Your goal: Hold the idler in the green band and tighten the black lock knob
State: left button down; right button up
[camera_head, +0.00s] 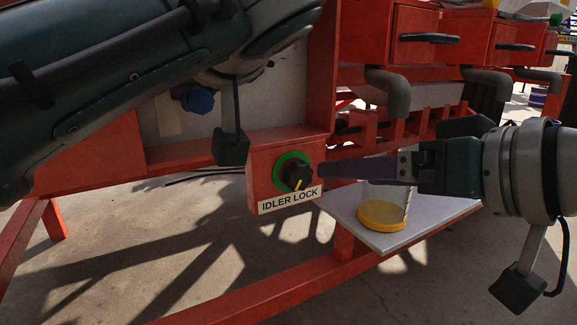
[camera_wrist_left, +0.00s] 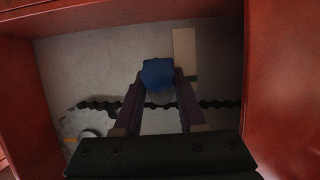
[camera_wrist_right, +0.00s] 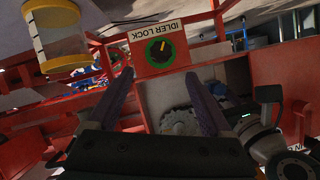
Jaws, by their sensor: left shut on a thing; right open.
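The black lock knob (camera_head: 297,174) has a yellow pointer line aimed downward and sits in a green ring (camera_head: 279,171) on the red "IDLER LOCK" box. In the right wrist view the knob (camera_wrist_right: 160,51) is beyond the fingertips. My right gripper (camera_wrist_right: 160,78) is open and empty, its fingers spread and just to the right of the knob in the head view. My left gripper (camera_wrist_left: 158,84) is shut on the blue idler knob (camera_wrist_left: 157,73). In the head view the blue knob (camera_head: 198,99) shows below my left arm, which hides the fingers.
A dark chain (camera_wrist_left: 215,104) runs behind the left fingers, inside a red frame (camera_wrist_left: 280,80). A clear cup with a yellow base (camera_head: 382,215) stands on a pale shelf (camera_head: 430,228) under the right gripper. Red housings with grey pipes (camera_head: 395,92) stand behind.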

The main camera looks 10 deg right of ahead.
jog(key=shift+v, duration=0.8)
jog(key=v, duration=0.7)
jog(key=shift+s+r, duration=0.15)
jog(key=shift+s, duration=0.05)
jog(key=shift+d, duration=0.1)
pick_arm(q)
jog(key=shift+c, duration=2)
grip_release()
jog(key=shift+s, duration=0.1)
